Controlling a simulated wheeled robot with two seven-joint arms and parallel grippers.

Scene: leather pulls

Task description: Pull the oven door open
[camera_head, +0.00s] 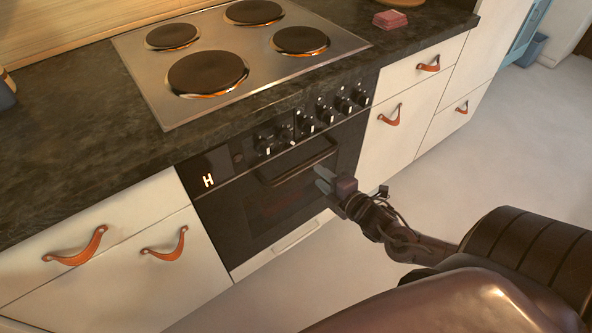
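The black oven (285,205) is built in under the counter, and its door looks closed. A dark bar handle (297,165) runs across the top of the door, below a row of knobs. My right gripper (320,179) is in front of the door, just below the right part of the handle as seen here. Its two grey fingers look spread apart, with nothing visible between them. I see no contact with the handle, and the depth gap is hard to judge. My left gripper is out of view.
A steel hob (240,60) with dark burners sits in the dark countertop (80,130). White cabinets with orange leather pulls (165,243) flank the oven. A stack of reddish coasters (390,19) lies on the counter. The floor (440,190) at right is clear.

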